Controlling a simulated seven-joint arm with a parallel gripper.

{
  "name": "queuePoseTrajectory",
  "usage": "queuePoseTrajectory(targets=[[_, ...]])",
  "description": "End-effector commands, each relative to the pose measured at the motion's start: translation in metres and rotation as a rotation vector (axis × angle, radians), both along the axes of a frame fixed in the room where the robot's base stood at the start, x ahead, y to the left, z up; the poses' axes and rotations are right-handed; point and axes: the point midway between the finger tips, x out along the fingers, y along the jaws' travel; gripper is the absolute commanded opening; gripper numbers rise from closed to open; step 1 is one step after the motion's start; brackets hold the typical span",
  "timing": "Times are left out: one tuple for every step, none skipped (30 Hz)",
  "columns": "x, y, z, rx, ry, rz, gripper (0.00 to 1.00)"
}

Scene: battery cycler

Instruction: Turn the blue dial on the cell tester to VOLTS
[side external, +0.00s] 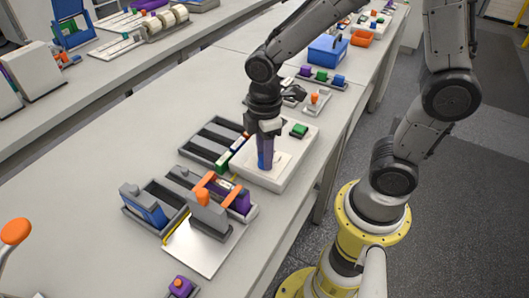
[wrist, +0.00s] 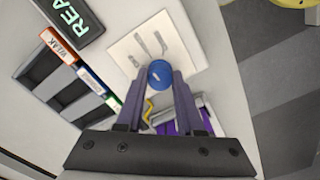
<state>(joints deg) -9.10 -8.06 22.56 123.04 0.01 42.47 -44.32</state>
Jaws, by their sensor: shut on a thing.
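The cell tester (side external: 294,168) is a white box near the right edge of the bench. Its blue dial (wrist: 159,72) sits on a pale plate (wrist: 142,42) with several dark marks, too small to read. A small light mark shows on the dial, but I cannot tell which setting it points at. My gripper (side external: 265,166) reaches down over the tester. In the wrist view its two fingers (wrist: 159,80) are shut on the dial, one on each side. In the side view the fingers hide the dial.
A fixture with an orange handle (side external: 204,194) and a metal plate (side external: 203,246) stands nearer the camera. Bare bench lies left of the tray.

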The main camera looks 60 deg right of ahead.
Motion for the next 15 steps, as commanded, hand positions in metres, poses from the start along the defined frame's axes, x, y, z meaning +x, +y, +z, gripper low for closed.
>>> queuePoseTrajectory(targets=[[0.0003,0.0000,0.0009,0.000,-0.001,-0.014,0.00],[0.0003,0.0000,0.0009,0.000,-0.001,-0.023,0.00],[0.0003,0.0000,0.0009,0.000,-0.001,-0.034,0.00],[0.0003,0.0000,0.0009,0.000,-0.001,-0.039,0.00],[0.0003,0.0000,0.0009,0.000,-0.001,-0.044,0.00],[0.0003,0.0000,0.0009,0.000,-0.001,-0.051,0.00],[0.0004,0.0000,0.0010,0.000,-0.001,-0.054,0.00],[0.0004,0.0000,0.0010,0.000,-0.001,-0.057,0.00],[0.0004,0.0000,0.0010,0.000,-0.001,-0.059,0.00],[0.0004,0.0000,0.0010,0.000,-0.001,-0.061,0.00],[0.0004,0.0000,0.0010,0.000,-0.001,-0.061,0.00],[0.0004,0.0000,0.0010,0.000,-0.001,-0.061,0.00],[0.0004,0.0000,0.0010,0.000,-0.001,-0.061,0.00],[0.0004,0.0000,0.0010,0.000,-0.001,-0.061,0.00],[0.0004,0.0000,0.0011,0.000,-0.001,-0.061,0.00]])
